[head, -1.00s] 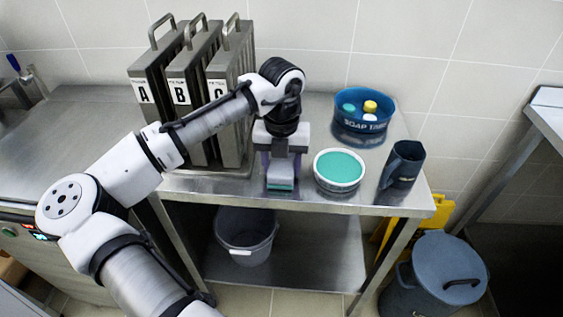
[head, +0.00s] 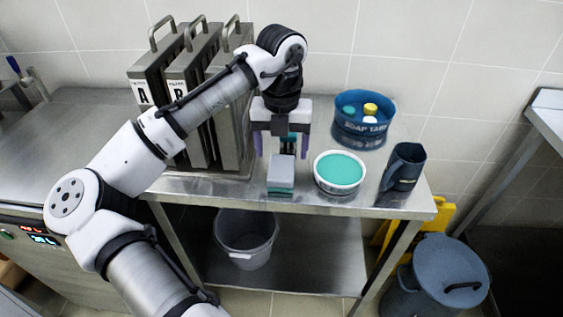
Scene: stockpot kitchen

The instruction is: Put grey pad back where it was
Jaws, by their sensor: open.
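The grey pad (head: 281,171), a grey block with a teal underside, lies on the steel table near its front edge, left of the white bowl. My gripper (head: 282,150) is open, with its purple fingers spread wide, above and behind the pad.
A white bowl of teal liquid (head: 340,171) stands close right of the pad, then a dark blue jug (head: 404,167). A blue soap tub (head: 362,128) stands behind them. Tall steel holders (head: 190,95) stand on the left. A grey bucket (head: 246,240) sits on the lower shelf.

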